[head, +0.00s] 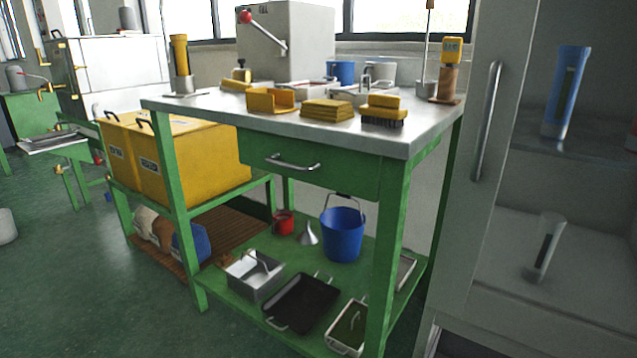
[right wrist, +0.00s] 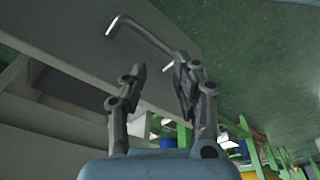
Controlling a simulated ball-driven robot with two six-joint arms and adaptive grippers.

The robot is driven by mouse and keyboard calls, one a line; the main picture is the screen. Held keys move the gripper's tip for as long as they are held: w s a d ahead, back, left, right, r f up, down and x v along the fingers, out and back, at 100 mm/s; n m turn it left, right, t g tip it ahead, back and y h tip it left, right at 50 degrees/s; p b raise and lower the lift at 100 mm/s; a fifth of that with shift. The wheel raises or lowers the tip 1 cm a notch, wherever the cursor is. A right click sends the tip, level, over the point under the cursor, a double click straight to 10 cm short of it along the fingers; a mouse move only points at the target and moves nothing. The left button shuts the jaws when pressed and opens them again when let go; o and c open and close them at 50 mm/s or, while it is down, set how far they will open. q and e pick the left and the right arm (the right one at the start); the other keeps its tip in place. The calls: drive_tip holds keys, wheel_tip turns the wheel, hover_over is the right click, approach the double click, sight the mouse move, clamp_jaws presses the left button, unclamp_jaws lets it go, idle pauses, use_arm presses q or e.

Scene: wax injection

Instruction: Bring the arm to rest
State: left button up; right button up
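My right gripper (right wrist: 160,74) shows in the right wrist view, with its two fingers spread apart and nothing seen between them. A bent metal bar handle (right wrist: 145,33) on a grey panel (right wrist: 75,35) lies beyond the fingertips. One end of the handle overlaps the right-hand finger; I cannot tell whether they touch. In the head view, a grey cabinet panel (head: 480,210) with an upright bar handle (head: 488,120) stands at the right. Neither gripper shows in the head view. My left gripper is in no view.
Right of the panel, cabinet shelves (head: 575,225) hold a blue cylinder (head: 566,92) and a pale one (head: 545,246). A green workbench (head: 330,165) with a metal top carries yellow blocks and a brush. Buckets and trays sit on its lower shelf. Green floor (head: 60,285) is open at left.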

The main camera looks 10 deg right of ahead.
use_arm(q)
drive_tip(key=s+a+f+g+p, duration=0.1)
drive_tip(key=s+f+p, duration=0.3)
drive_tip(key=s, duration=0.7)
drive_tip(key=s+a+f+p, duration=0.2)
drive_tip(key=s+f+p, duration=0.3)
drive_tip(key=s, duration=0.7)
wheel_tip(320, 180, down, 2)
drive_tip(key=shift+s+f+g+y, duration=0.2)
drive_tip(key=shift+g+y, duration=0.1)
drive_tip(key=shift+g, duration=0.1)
use_arm(e)
drive_tip(key=s+d+f+g, duration=0.1)
drive_tip(key=s+f, duration=0.4)
drive_tip(key=s, duration=0.6)
drive_tip(key=s+d+f, duration=0.2)
drive_tip(key=s+f, duration=0.4)
drive_tip(key=s, duration=0.6)
drive_tip(key=shift+s+f+g+h, duration=0.2)
drive_tip(key=shift+g+h, duration=0.1)
drive_tip(key=shift+g, duration=0.1)
drive_tip(key=shift+s, duration=0.1)
